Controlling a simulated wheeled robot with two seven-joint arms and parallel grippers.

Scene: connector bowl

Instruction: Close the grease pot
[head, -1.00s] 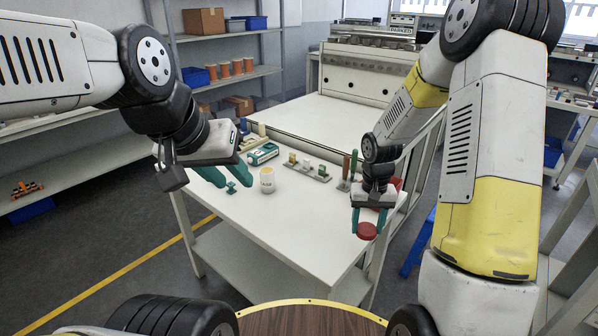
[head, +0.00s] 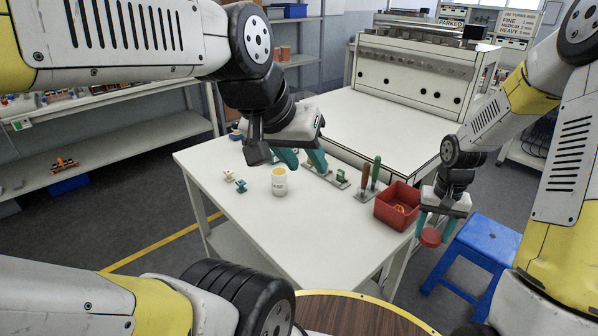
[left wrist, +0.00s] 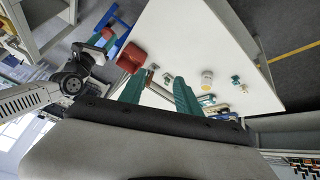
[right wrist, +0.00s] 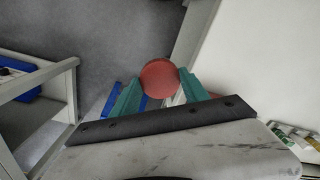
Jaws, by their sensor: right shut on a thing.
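The grease pot (head: 280,182) is a small white jar, upright on the table, its top open with yellowish contents. It also shows in the left wrist view (left wrist: 207,81). A round red lid (head: 431,237) is held in my right gripper (head: 436,226); the right wrist view shows the lid (right wrist: 159,78) between both teal fingertips. This gripper is right of the table, beside the red bin and away from the pot. My left gripper (head: 302,161) is empty, its fingers apart, above the table behind and right of the pot; the left wrist view (left wrist: 160,85) confirms this.
A red bin (head: 382,212) with orange contents stands at the table's right corner. A blue stool (head: 488,237) stands right. The table's front is clear.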

